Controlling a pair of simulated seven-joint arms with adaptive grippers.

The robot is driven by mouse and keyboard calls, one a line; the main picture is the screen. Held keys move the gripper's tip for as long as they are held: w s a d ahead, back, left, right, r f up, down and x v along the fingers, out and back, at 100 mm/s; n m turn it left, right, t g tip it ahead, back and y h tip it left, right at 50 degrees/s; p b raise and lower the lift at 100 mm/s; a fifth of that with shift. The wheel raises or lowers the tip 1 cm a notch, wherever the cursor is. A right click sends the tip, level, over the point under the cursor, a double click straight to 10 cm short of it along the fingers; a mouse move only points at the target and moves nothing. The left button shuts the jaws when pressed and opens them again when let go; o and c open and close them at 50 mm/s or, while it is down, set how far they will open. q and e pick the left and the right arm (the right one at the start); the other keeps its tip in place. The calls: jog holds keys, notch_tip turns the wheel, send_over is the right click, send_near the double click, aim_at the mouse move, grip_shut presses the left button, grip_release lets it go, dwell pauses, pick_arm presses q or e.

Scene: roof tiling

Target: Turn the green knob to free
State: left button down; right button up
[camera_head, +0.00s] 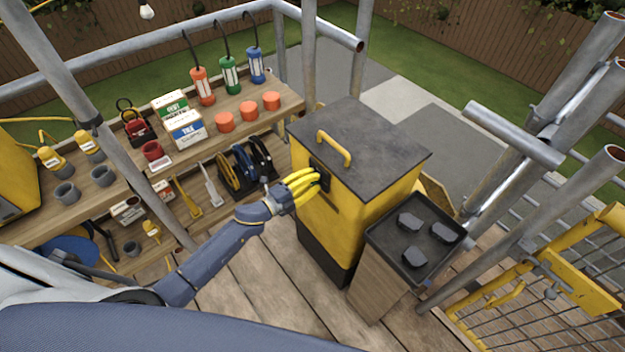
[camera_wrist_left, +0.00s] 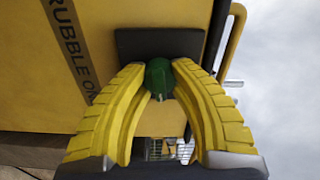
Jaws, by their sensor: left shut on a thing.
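The green knob (camera_wrist_left: 159,78) shows in the left wrist view, on a dark plate (camera_wrist_left: 175,43) on the side of a yellow bin. My left gripper (camera_wrist_left: 160,84) has its two yellow fingers closed around the knob, one on each side. In the head view my left gripper (camera_head: 314,178) reaches the upper front of the yellow bin (camera_head: 345,215), and its fingers hide the knob there. Which setting the knob points to cannot be made out. My right gripper is not in view.
The bin has a dark lid (camera_head: 375,140) with a yellow handle (camera_head: 334,148). A black tray (camera_head: 440,237) with several dark lumps stands right of it. A wooden shelf with lamps, boxes and tools is at left. Scaffold poles and a yellow mesh gate (camera_head: 580,285) are at right.

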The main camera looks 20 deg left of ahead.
pick_arm(q)
jog(key=shift+d+r+m, duration=0.1)
jog(key=shift+d+m, duration=0.05)
jog(key=shift+m, duration=0.45)
jog(key=c, duration=1)
grip_release()
jog(key=shift+s, duration=0.1)
jog(key=v, duration=1.2)
